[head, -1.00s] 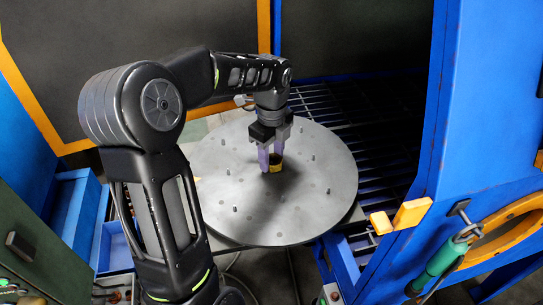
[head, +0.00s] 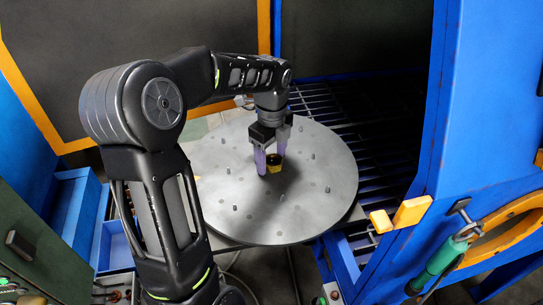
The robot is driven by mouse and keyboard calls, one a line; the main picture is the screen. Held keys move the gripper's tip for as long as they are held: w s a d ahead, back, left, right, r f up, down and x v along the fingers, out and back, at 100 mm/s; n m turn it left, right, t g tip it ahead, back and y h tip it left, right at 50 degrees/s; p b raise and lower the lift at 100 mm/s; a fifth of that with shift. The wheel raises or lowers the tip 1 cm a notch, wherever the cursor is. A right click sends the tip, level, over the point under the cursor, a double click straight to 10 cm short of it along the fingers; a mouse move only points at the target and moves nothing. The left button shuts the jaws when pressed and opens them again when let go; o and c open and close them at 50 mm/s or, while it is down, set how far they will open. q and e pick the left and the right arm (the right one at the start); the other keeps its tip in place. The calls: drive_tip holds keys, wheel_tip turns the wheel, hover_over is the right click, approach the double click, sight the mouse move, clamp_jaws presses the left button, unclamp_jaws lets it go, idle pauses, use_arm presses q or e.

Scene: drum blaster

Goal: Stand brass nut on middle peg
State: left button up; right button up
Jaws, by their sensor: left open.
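The brass nut (head: 274,168) is a small yellow ring with a dark hole, standing near the middle of the round grey turntable (head: 318,210). The peg under it is hidden, so I cannot tell how it sits on the middle peg. My left gripper (head: 270,166) points down with its purple fingers open, one on each side of the nut. Whether a finger touches the nut is too small to tell. My right gripper is not in view.
Several short pegs, one of them a front peg (head: 235,208), stand around the disc. A blue cabinet frame (head: 450,120) rises at the right, with a yellow block (head: 411,212) and a green-handled clamp (head: 446,256). Blue bins (head: 75,215) stand at the left.

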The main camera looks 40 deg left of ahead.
sight(271, 160)
use_arm(q)
wheel_tip(271, 160, up, 12)
drive_tip(key=shift+p, duration=0.3)
drive_tip(key=shift+r, duration=0.1)
idle(0.6)
